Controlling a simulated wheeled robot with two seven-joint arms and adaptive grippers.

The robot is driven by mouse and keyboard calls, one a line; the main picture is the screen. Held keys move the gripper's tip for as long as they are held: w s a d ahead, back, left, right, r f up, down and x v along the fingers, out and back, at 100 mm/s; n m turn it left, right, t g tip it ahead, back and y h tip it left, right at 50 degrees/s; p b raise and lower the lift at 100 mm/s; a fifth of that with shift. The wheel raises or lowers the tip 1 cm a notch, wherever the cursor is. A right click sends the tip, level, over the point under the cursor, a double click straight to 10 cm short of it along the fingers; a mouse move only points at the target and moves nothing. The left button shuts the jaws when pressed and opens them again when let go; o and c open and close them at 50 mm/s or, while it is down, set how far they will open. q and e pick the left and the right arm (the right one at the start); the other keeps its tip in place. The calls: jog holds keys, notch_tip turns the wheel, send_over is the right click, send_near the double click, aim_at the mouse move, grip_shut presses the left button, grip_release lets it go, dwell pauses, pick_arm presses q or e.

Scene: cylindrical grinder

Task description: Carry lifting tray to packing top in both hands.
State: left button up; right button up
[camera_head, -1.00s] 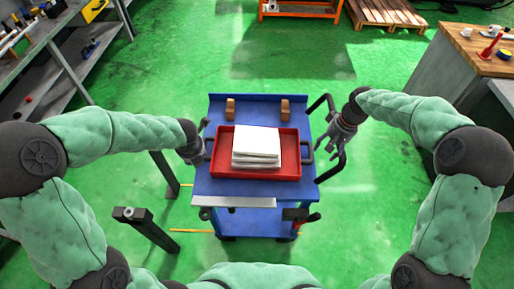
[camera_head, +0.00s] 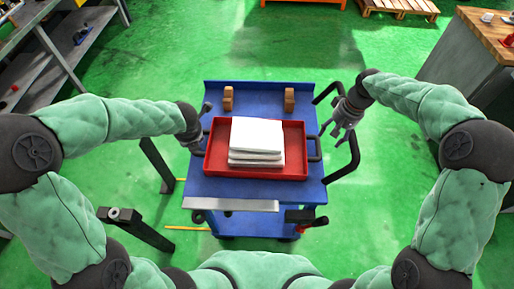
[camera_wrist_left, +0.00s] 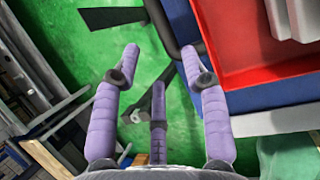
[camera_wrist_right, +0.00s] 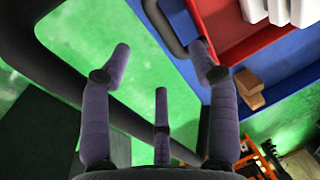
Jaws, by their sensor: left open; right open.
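The red lifting tray (camera_head: 298,150) sits on the blue cart top and holds a stack of white sheets or cloths (camera_head: 256,140). It has a dark handle at each end; the right one (camera_head: 316,148) shows clear. My left gripper (camera_head: 198,142) is open beside the tray's left end, mostly hidden behind its own wrist. In the left wrist view its spread fingers (camera_wrist_left: 165,65) are empty, with the red tray wall (camera_wrist_left: 232,50) to their right. My right gripper (camera_head: 338,130) is open and empty, apart from the right handle. The packing top is not clearly identifiable.
The blue cart (camera_head: 245,95) carries two brown blocks (camera_head: 228,98) at its far edge and has black bars on its right side. A wood-topped bench (camera_head: 490,25) stands at the upper right. Shelving (camera_head: 60,50) stands at the upper left. Green floor is open between.

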aim_at(320, 149)
pick_arm(q)
jog(key=x, duration=1)
jog(key=shift+w+f, duration=0.2)
jog(key=shift+f, duration=0.15)
pick_arm(e)
jog(key=f, duration=0.3)
jog(key=a+f, duration=0.1)
jog(key=f, duration=0.3)
jog(key=a+f, duration=0.1)
jog(key=f, duration=0.2)
jog(key=shift+f, duration=0.3)
pick_arm(q)
jog(key=shift+c, duration=0.3)
pick_arm(e)
jog(key=shift+c, duration=0.3)
pick_arm(q)
jog(key=c, duration=0.5)
pick_arm(e)
jog(key=c, duration=0.5)
pick_arm(q)
grip_shut()
pick_arm(e)
jog(key=c, duration=0.5)
grip_shut()
pick_arm(q)
jog(key=shift+w+a+r, duration=0.1)
jog(key=shift+w+r, duration=0.1)
pick_arm(e)
jog(key=shift+w+r, duration=0.2)
